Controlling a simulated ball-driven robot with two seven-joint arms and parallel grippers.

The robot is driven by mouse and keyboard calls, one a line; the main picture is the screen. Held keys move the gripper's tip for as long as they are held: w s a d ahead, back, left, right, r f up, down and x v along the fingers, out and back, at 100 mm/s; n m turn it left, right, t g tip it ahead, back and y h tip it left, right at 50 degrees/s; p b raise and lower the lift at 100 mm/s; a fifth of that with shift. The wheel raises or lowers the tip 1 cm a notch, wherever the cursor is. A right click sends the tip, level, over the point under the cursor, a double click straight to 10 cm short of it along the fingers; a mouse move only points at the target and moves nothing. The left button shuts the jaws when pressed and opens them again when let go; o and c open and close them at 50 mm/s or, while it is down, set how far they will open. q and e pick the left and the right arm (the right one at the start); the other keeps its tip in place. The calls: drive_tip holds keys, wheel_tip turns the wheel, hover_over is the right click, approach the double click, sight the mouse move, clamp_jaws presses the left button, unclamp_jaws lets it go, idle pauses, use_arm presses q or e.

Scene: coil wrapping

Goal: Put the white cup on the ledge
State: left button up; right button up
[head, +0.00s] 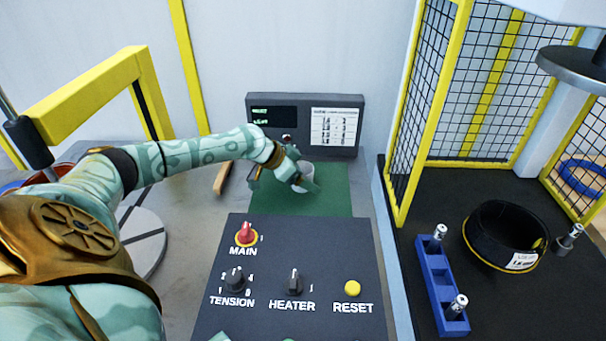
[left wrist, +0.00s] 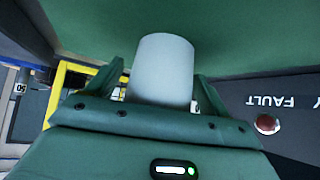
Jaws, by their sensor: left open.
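The white cup (head: 307,169) stands on the green mat (head: 325,202) in front of the grey display box. My left gripper (head: 292,178) reaches it from the left and partly hides it in the head view. In the left wrist view the cup (left wrist: 162,68) lies between the two fingers of my left gripper (left wrist: 160,88), which are open on either side of it. A gap shows beside the cup on each side. Only small teal bits show at the bottom edge of the head view, so I cannot make out my right gripper. I cannot tell which surface is the ledge.
A control panel (head: 268,273) with knobs stands nearest. The display box (head: 334,140) is behind the mat. On the right are a mesh guard (head: 432,120), a blue rack (head: 436,286) and a black coil (head: 505,235). A brown strip (head: 222,178) lies left of the mat.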

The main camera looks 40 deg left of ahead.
use_arm(q)
drive_tip(key=shift+w+d+f, duration=0.1)
drive_tip(key=shift+w+f, duration=0.2)
drive_tip(key=shift+r, duration=0.1)
drive_tip(key=shift+c, duration=1)
drive_tip(key=c, duration=0.9)
drive_tip(key=shift+r, duration=0.1)
drive_tip(key=shift+c, duration=0.2)
drive_tip(key=shift+r, duration=0.25)
wheel_tip(320, 180, up, 3)
drive_tip(key=shift+f+p, duration=0.2)
drive_tip(key=shift+p, duration=0.45)
drive_tip(key=s+d+r+p, duration=0.6)
drive_tip(key=s+d+r, duration=0.2)
drive_tip(key=s, duration=0.3)
drive_tip(key=shift+d+r, duration=0.4)
drive_tip(key=shift+r, duration=0.45)
